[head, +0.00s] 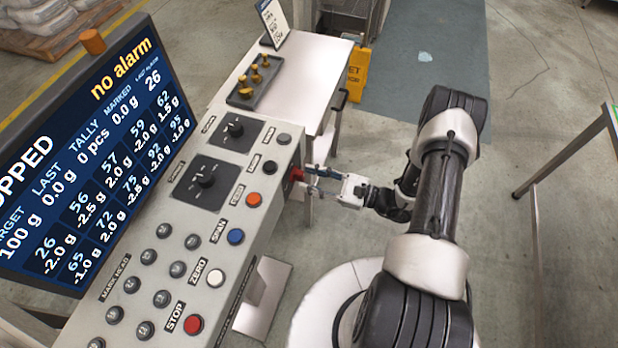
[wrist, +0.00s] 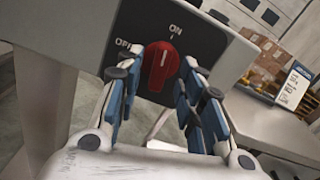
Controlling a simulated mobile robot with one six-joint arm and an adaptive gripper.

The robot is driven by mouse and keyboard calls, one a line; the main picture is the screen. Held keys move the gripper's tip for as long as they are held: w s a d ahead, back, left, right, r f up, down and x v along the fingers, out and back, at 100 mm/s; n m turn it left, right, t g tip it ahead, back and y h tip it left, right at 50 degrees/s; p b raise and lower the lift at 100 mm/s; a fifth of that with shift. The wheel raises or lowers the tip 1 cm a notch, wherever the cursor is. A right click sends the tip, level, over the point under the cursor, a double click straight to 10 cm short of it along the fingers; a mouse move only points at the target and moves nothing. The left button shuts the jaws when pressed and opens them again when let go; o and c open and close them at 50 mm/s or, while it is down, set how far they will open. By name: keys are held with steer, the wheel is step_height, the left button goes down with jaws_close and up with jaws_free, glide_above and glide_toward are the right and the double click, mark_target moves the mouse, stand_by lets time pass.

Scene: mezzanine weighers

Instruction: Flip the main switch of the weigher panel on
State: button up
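The main switch is a red rotary knob (wrist: 158,68) on a dark plate with ON and OFF marks, on the end face of the weigher panel (head: 262,215). In the wrist view its grip and pale mark point up, toward ON; OFF lies to its upper left. In the head view the knob (head: 296,175) shows as a small red piece at the panel's right side. My gripper (head: 311,179) is at the knob, with its blue-padded fingers (wrist: 162,88) on either side of it. Gaps show between pads and knob, so it looks open.
A screen (head: 95,150) reading "no alarm" stands left of the panel. The panel top holds a red STOP button (head: 194,324) and other buttons and knobs. A side table (head: 312,75) with brass weights (head: 256,75) stands behind.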

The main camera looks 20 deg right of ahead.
steer(key=shift+w+a, duration=0.35)
steer(key=shift+a, duration=0.15)
steer(key=shift+c, duration=0.6)
jaws_close()
